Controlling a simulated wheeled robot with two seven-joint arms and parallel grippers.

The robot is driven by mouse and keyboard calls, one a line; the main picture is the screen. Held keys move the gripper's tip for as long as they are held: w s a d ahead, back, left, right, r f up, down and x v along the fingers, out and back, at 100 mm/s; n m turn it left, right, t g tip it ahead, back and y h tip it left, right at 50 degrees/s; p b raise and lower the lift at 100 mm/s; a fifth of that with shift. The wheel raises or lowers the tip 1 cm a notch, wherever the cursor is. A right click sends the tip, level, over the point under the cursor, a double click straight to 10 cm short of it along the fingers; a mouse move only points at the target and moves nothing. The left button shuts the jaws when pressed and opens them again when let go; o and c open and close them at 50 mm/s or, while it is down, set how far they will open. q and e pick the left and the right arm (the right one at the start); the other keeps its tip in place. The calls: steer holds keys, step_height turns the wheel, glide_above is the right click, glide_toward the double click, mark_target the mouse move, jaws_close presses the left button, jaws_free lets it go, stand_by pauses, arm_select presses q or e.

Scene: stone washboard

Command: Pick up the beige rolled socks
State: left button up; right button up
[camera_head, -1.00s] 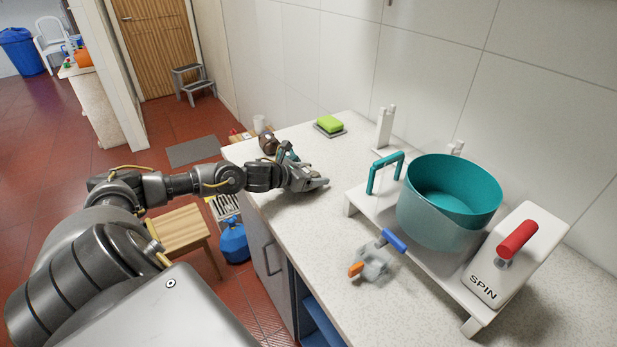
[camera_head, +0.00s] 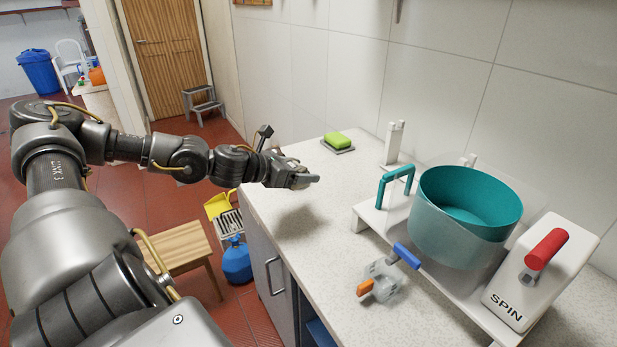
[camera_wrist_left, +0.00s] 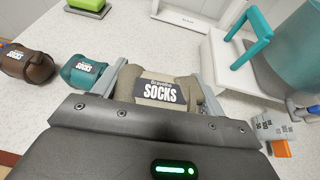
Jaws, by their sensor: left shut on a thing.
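The beige rolled socks (camera_wrist_left: 160,90), with a dark label reading "SOCKS", sit between the two fingers of my left gripper (camera_wrist_left: 160,88) in the left wrist view. The fingers press on both sides of the roll. In the head view my left gripper (camera_head: 302,181) is above the counter, with its shadow on the surface below; the beige socks are hidden there by the gripper. My right gripper is not in view.
Teal rolled socks (camera_wrist_left: 82,72) and brown rolled socks (camera_wrist_left: 27,63) lie on the counter (camera_head: 325,235). A green sponge (camera_head: 337,139) sits at the back. The spinner's teal tub (camera_head: 465,205), SPIN box (camera_head: 530,275) and a clear valve piece (camera_head: 380,283) stand to the right.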

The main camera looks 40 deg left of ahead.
arm_select(q)
steer(key=d+b+v, duration=0.1)
steer(key=v, duration=0.5)
steer(key=shift+s+r+b, duration=0.25)
steer(key=shift+s+b, duration=0.1)
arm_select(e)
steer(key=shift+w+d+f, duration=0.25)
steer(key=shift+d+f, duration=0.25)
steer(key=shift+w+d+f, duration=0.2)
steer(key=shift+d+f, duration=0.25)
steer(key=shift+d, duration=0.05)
